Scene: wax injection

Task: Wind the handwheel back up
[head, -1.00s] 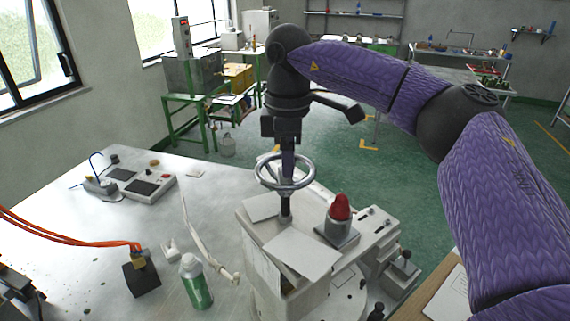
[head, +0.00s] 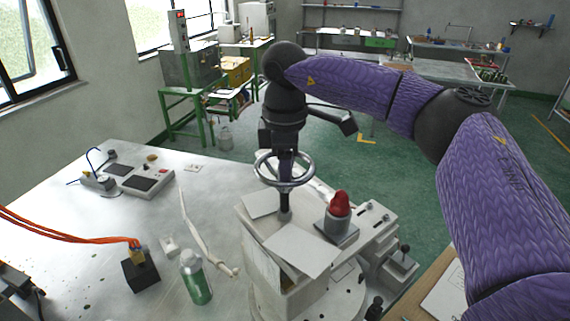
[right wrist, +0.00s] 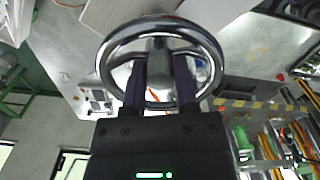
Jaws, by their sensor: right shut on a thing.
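The chrome handwheel (head: 284,184) sits level on an upright spindle (head: 285,203) on top of the wax injection machine (head: 262,260). My right gripper (head: 285,166) points straight down into the wheel from above. In the right wrist view the handwheel rim (right wrist: 160,20) rings the fingers of the right gripper (right wrist: 158,62), which are closed about the wheel's middle, on its hub or a spoke. The exact contact is partly hidden by the fingers. My left gripper is not in view.
A red-topped part (head: 340,205) stands on the machine just right of the spindle. A green-and-white bottle (head: 197,280), a black block with orange cables (head: 140,272) and a control box (head: 147,181) are on the metal table (head: 110,235). The air above the wheel holds my right arm.

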